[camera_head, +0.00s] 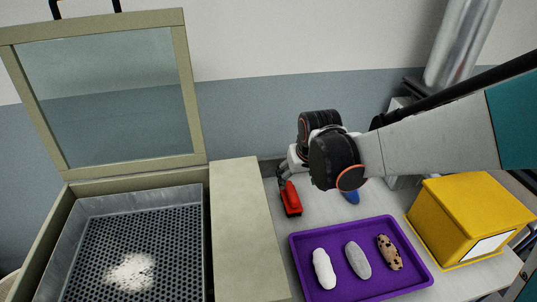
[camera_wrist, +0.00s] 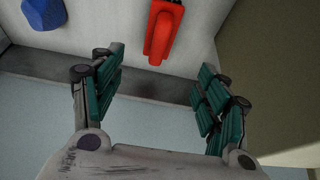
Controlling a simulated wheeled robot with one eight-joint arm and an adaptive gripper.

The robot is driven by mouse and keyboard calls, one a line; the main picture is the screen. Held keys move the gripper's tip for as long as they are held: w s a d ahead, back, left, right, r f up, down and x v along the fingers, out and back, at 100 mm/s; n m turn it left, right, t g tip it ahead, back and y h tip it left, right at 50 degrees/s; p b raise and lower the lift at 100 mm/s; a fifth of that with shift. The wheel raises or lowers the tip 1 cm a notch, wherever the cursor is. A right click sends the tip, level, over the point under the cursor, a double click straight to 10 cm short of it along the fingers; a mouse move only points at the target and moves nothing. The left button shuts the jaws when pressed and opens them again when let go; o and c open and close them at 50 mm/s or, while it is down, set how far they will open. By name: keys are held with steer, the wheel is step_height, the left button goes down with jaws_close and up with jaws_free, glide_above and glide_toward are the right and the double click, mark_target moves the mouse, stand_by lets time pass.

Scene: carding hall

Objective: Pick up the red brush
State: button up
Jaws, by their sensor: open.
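The red brush (camera_head: 291,198) lies on the grey table, just right of the beige cabinet's side and behind the purple tray. In the wrist view the red brush (camera_wrist: 161,36) is at the top middle, cut off by the frame edge. My gripper (camera_head: 284,172) is at the brush's far end in the head view, partly hidden behind my own wrist. In the wrist view my gripper (camera_wrist: 160,72) is open, with its green-padded fingers apart.
A blue object (camera_head: 351,197) lies right of the brush. A purple tray (camera_head: 296,262) holds white, grey and speckled rolls. A yellow box (camera_head: 450,222) stands at right. The beige cabinet (camera_head: 240,215) with a raised glass lid (camera_head: 110,95) and perforated pan (camera_head: 90,235) is at left.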

mark_target(292, 192)
steer(key=b+x, duration=0.2)
steer(key=x, duration=0.7)
steer(key=shift+s+b, duration=0.1)
steer(key=shift+b, duration=0.3)
steer(key=b+x, duration=0.2)
steer(key=x, duration=0.3)
steer(key=shift+s+f, duration=0.1)
steer(key=shift+s, duration=0.05)
steer(key=shift+d, duration=0.1)
steer(key=c, duration=1.2)
